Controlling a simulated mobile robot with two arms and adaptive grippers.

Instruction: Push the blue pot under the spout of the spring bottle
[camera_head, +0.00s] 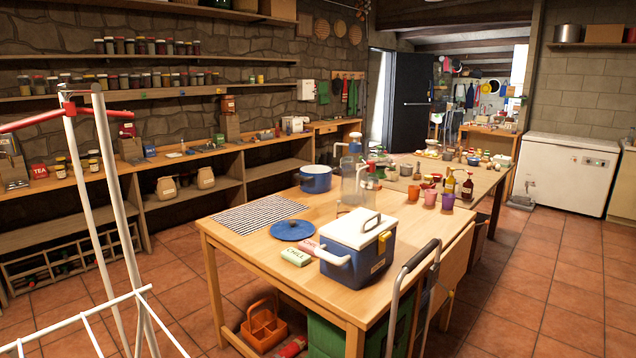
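The blue pot (316,180) stands upright, without a lid, on the wooden table, near its far left edge. Right beside it stands a tall, pale, see-through bottle (350,184) with a light top, which looks like the spring bottle. A spout-like part (340,146) at its top points left toward the pot. I cannot tell whether this part is above the pot's rim or behind it. A round blue lid (292,230) lies flat on the table in front of the pot. Neither of my grippers is in view.
A striped mat (258,213) lies left of the pot. A blue cooler with a white lid (357,245) and small labelled packets (296,257) stand at the front. Colored cups (430,198) and dark bottles (467,187) are to the right. A white rack (108,190) stands at the near left.

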